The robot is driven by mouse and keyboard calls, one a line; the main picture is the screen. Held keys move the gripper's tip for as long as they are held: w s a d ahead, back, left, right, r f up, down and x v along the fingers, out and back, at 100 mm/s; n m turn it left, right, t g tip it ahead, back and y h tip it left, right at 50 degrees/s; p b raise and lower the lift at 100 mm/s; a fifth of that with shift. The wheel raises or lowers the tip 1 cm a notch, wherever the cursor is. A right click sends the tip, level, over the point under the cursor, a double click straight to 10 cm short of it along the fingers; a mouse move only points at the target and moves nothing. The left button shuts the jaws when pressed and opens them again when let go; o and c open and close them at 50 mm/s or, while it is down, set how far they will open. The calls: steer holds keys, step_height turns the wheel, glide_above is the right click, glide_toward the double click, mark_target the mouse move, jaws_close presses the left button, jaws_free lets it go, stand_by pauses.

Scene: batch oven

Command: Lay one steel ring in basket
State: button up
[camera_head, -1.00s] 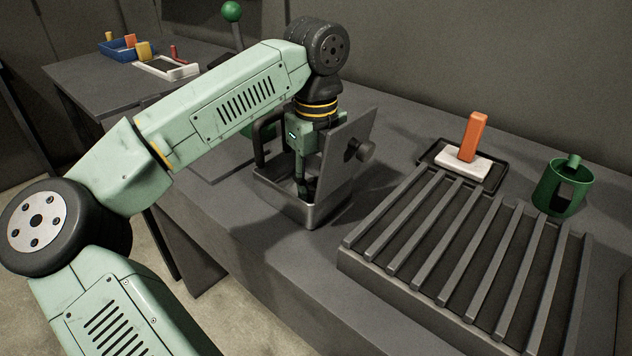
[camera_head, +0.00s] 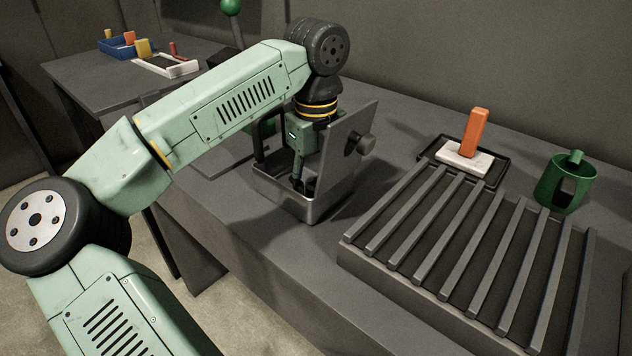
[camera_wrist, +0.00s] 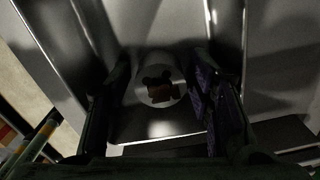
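My gripper (camera_head: 285,178) points down into a shallow steel bin (camera_head: 312,210) with an upright grey plate on its right side. In the wrist view my gripper's two dark fingers (camera_wrist: 162,105) stand apart, one on each side of a steel ring (camera_wrist: 158,72). A gap seems to show between the ring and each finger. The ring sits inside the bin, and its opening shows a reddish-brown patch. The ring is hidden in the head view. I cannot clearly tell which container is the basket.
The grey plate (camera_head: 338,150) with a round knob stands close beside my gripper. A slatted rack (camera_head: 455,245) fills the front right. Behind it are a black tray with a white block and orange handle (camera_head: 474,132), and a green can (camera_head: 566,185). A side table (camera_head: 95,80) holds coloured items.

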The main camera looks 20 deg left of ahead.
steer(key=shift+o, duration=0.9)
steer(key=shift+r, duration=0.1)
step_height(320, 180, up, 12)
stand_by(0.6)
